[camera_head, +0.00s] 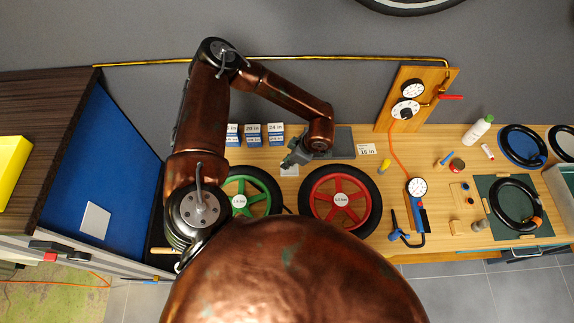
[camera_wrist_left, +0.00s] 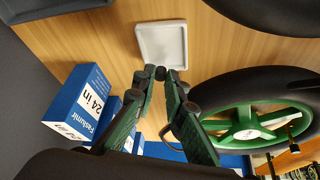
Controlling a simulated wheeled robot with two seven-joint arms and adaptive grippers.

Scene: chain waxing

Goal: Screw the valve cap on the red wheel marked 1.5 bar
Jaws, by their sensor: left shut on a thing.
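The red wheel (camera_head: 340,199) with a black tyre lies on the wooden bench in the head view; its white hub label is small and seems to read 1.5 bar. My left gripper (camera_head: 293,158) is above the bench, left of and behind the red wheel. In the left wrist view its fingertips (camera_wrist_left: 158,76) are shut on a small dark thing, apparently the valve cap (camera_wrist_left: 160,73). A white square dish (camera_wrist_left: 162,42) lies just beyond the fingertips; its inside looks empty. The red wheel's valve cannot be made out. My right gripper is not in view.
A green wheel (camera_head: 240,201) lies left of the red one, close to it. Blue-and-white tube boxes (camera_head: 253,134) stand behind. A pressure gauge tool (camera_head: 417,188) with an orange hose lies to the right. A dark blue panel (camera_head: 100,170) stands at the left.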

